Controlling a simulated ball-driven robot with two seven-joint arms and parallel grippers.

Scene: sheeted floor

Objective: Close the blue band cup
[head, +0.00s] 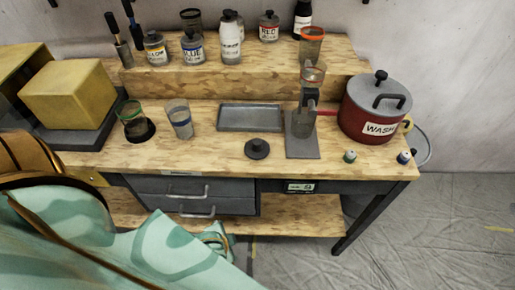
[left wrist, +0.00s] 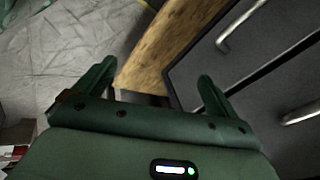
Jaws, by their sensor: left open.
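The blue band cup (head: 179,118) appears to be the clear cup with a faint bluish band, upright and uncovered on the bench's lower worktop, right of a green-banded cup (head: 133,121). A dark round lid with a knob (head: 257,148) lies apart from it, to the right near the front edge. My left gripper (left wrist: 153,85) is open and empty in the left wrist view, its two green fingers spread near the drawer fronts. In the head view, it is low in front of the bench, below worktop height. My right gripper is in neither view.
A grey tray (head: 250,118) lies behind the lid. A stand with a clear vessel (head: 303,122) and a red WASH pot (head: 372,112) are to the right. Labelled bottles (head: 193,50) stand on the raised shelf. Drawers with handles (head: 190,190) are below.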

